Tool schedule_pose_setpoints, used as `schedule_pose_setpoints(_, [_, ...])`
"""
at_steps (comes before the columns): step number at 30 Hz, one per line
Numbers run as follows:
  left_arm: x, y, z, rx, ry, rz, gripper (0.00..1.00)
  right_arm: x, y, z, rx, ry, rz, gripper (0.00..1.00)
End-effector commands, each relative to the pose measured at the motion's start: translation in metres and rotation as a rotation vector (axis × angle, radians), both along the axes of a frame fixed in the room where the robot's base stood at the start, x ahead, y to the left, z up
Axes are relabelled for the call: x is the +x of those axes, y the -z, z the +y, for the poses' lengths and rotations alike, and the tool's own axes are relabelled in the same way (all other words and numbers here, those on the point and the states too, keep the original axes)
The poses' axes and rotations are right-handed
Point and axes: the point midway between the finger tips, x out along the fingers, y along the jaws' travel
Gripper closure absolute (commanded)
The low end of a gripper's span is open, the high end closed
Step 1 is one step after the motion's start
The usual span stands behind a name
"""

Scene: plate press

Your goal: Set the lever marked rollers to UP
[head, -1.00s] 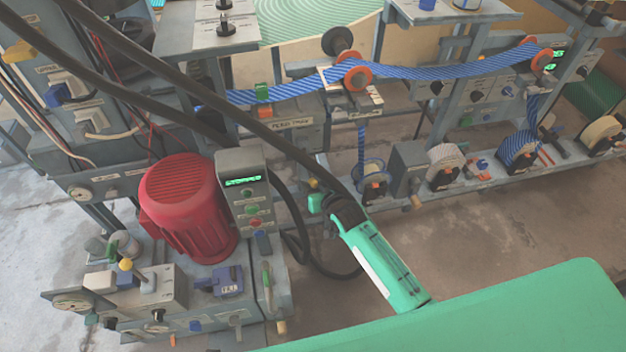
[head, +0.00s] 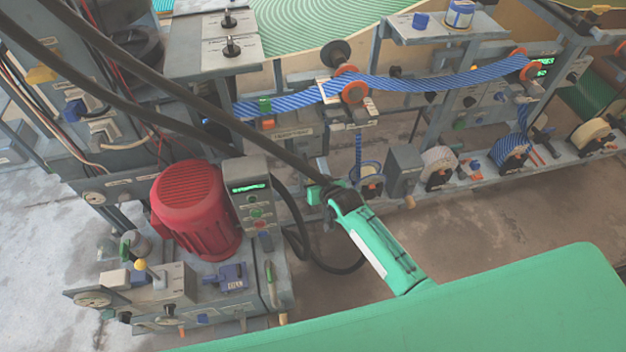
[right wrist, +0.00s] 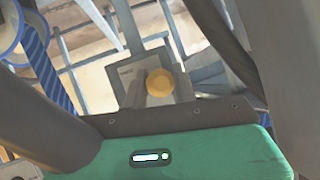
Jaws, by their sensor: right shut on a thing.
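My right gripper (head: 318,194) is at the front of the press frame, just right of the grey control box. It hides the part that it holds in the head view. In the right wrist view a round yellow-orange knob (right wrist: 160,83) stands out from a grey plate (right wrist: 146,68) between my dark fingers. My right gripper is shut on this knob, which I take to be the lever's. The small label on the plate is too blurred to read, and the lever's setting cannot be told. My left gripper is not in view.
A red motor (head: 195,208) and a grey control box (head: 249,195) with a green display stand left of the gripper. A black hose (head: 310,262) loops below. A blue striped web (head: 430,84) runs over rollers above. Open floor (head: 480,225) lies to the right.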

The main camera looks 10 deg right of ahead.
Motion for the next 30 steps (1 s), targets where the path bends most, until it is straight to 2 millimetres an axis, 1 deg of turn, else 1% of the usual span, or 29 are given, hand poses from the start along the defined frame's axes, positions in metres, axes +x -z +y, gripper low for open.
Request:
schedule_pose_setpoints(1, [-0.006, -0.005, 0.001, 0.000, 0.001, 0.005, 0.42, 0.000, -0.006, 0.000, 0.000, 0.000, 0.013, 1.00])
schedule_pose_setpoints(8, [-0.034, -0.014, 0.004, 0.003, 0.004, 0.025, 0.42, 0.001, -0.016, 0.000, -0.001, 0.000, 0.081, 1.00])
schedule_pose_setpoints(12, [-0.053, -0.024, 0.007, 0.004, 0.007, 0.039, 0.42, 0.003, -0.026, 0.000, -0.001, 0.000, 0.137, 1.00])
schedule_pose_setpoints(18, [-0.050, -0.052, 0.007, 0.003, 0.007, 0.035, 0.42, 0.007, -0.039, 0.000, 0.000, 0.000, 0.241, 1.00])
schedule_pose_setpoints(21, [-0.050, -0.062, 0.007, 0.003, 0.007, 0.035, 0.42, 0.009, -0.045, 0.000, -0.001, 0.000, 0.295, 1.00])
schedule_pose_setpoints(25, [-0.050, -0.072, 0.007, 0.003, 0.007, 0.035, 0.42, 0.012, -0.050, 0.000, 0.000, 0.000, 0.354, 1.00])
schedule_pose_setpoints(30, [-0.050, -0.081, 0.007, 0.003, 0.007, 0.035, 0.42, 0.016, -0.057, 0.000, 0.002, 0.000, 0.346, 1.00])
